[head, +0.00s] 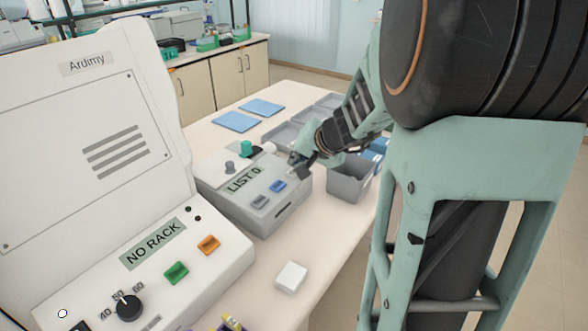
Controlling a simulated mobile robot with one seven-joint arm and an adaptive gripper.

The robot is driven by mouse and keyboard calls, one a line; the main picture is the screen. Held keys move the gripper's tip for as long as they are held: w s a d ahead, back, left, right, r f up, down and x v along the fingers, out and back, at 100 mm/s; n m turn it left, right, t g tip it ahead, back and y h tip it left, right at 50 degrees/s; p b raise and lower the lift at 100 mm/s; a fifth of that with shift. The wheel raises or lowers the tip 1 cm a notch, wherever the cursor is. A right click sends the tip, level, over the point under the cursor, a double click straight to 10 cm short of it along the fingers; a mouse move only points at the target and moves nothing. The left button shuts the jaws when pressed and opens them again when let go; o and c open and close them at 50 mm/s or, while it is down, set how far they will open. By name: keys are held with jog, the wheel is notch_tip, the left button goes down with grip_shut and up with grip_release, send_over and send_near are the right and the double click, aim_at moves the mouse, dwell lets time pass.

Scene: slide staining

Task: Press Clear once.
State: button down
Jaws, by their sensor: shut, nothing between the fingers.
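A grey box has a display (243,179) reading "LIST 0". Below the display are a grey button (260,201) and a blue button (277,186). No label on either is readable, so I cannot tell which one is Clear. My gripper (299,163) is shut and empty, with its fingers at the box's far right end, up and to the right of the blue button. It looks apart from both buttons. I cannot tell whether the fingertips touch the box.
The white Ardimy machine (85,130) stands at left, showing "NO RACK", with green (176,272) and orange (208,244) buttons. A grey bin (349,184) sits beside my gripper. Blue pads (235,122) lie behind. A small white block (291,278) lies on the table in front.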

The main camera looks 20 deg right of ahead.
jog(key=shift+r, duration=0.1)
jog(key=shift+r+p, duration=1.8)
jog(key=shift+r, duration=0.7)
jog(key=shift+f, duration=0.1)
